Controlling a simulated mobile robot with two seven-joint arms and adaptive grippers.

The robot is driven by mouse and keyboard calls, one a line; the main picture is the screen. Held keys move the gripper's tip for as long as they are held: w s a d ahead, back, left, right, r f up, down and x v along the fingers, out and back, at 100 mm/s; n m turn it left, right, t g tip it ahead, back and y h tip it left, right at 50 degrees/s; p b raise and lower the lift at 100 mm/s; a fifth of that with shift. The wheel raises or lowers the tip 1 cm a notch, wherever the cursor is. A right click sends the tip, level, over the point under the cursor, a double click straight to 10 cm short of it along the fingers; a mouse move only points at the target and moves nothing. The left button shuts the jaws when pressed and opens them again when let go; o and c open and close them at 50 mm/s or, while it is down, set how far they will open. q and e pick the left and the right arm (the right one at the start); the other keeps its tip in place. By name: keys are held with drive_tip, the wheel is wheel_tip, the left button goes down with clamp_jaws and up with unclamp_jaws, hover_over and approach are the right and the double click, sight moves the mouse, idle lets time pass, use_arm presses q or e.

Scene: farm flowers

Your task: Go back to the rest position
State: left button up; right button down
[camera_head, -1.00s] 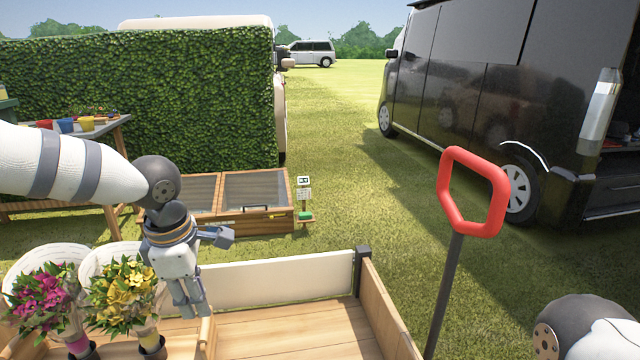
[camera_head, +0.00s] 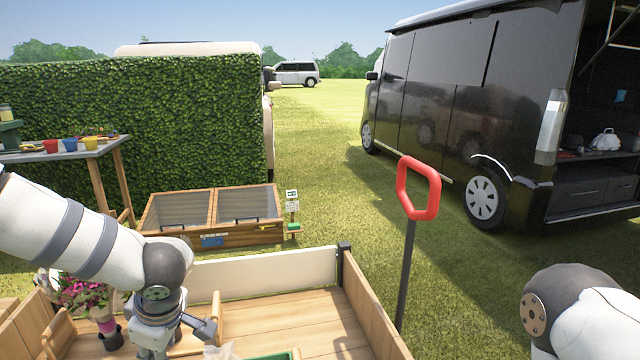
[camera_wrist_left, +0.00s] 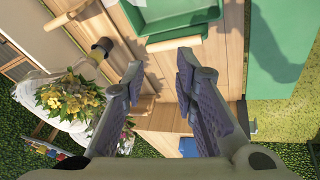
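My left gripper is open and empty in the left wrist view (camera_wrist_left: 160,68), its two fingers apart over the wooden bed of a cart. In the head view my left arm comes in from the left, with its wrist low over the cart; its fingertips are not clear there. My right arm shows only as a rounded joint and white link at the lower right of the head view; its gripper is out of view. A yellow bouquet (camera_wrist_left: 68,97) stands left of the open fingers in the left wrist view, apart from them. A pink bouquet (camera_head: 82,292) shows partly behind my left arm.
The wooden cart (camera_head: 300,318) has a red-handled pole (camera_head: 418,190) at its right. A green tray (camera_wrist_left: 165,14) lies in it. A cold frame (camera_head: 215,218), hedge (camera_head: 140,120) and table with pots (camera_head: 75,150) stand beyond. A black van (camera_head: 450,110) is right, with grass between.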

use_arm(q)
drive_tip(key=s+f+m, duration=1)
drive_tip(key=s+f, duration=0.6)
drive_tip(key=f, duration=0.2)
drive_tip(key=s+d+f+m+g+h, duration=0.1)
drive_tip(key=s+d+m+g, duration=0.1)
drive_tip(key=s, duration=0.9)
drive_tip(key=s+d+f+m+g+h, duration=0.1)
drive_tip(key=s+d+m+g+h, duration=0.1)
drive_tip(key=s, duration=1)
drive_tip(key=shift+s+d+m+g+h+b, duration=0.15)
drive_tip(key=shift+m+g+h+b, duration=0.25)
drive_tip(key=shift+m+g, duration=0.65)
use_arm(e)
drive_tip(key=shift+s+f+g, duration=0.3)
drive_tip(key=shift+s+f, duration=0.15)
drive_tip(key=shift+f, duration=0.25)
